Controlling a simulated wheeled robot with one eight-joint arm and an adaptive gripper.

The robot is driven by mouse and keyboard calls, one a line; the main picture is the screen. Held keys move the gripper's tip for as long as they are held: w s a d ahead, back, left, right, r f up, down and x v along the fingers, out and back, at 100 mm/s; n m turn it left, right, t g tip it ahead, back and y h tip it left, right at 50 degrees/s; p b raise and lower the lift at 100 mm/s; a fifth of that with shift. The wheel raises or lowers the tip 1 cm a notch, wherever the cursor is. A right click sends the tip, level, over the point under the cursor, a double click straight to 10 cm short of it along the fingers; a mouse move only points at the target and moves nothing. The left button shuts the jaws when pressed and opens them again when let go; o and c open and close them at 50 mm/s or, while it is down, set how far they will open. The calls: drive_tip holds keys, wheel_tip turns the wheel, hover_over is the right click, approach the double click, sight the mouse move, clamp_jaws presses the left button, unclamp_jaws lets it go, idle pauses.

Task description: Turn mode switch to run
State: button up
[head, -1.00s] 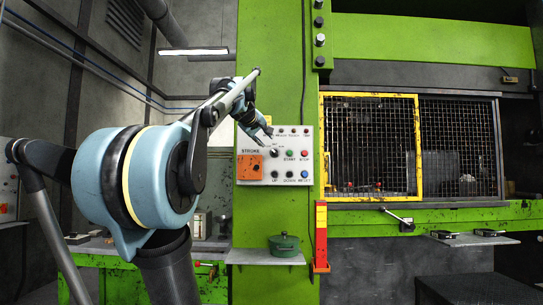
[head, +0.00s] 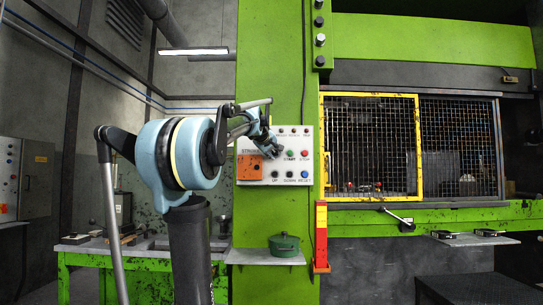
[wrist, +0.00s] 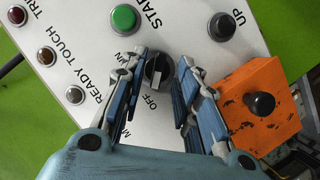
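The mode switch is a black rotary knob (wrist: 158,71) on the white control panel (head: 312,172). In the wrist view its pale pointer line is toward the OFF label, and another label, partly covered, ends in N. My gripper (wrist: 162,62) is open, with one blue-padded finger on each side of the knob. A gap seems to show between each finger and the knob; contact is unclear. In the head view my gripper (head: 272,146) is at the panel's upper left and hides the switch.
A green START button (wrist: 123,19), a black UP button (wrist: 222,27) and an orange STROKE box (wrist: 256,106) with a black knob sit close around the fingers. Small lamps (wrist: 46,56) line the panel's edge. A green pot (head: 284,245) stands on the shelf below.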

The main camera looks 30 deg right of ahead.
drive_tip(key=shift+w+d+f, duration=0.15)
drive_tip(key=shift+w+d, duration=0.15)
clamp_jaws()
drive_tip(key=shift+s, duration=0.1)
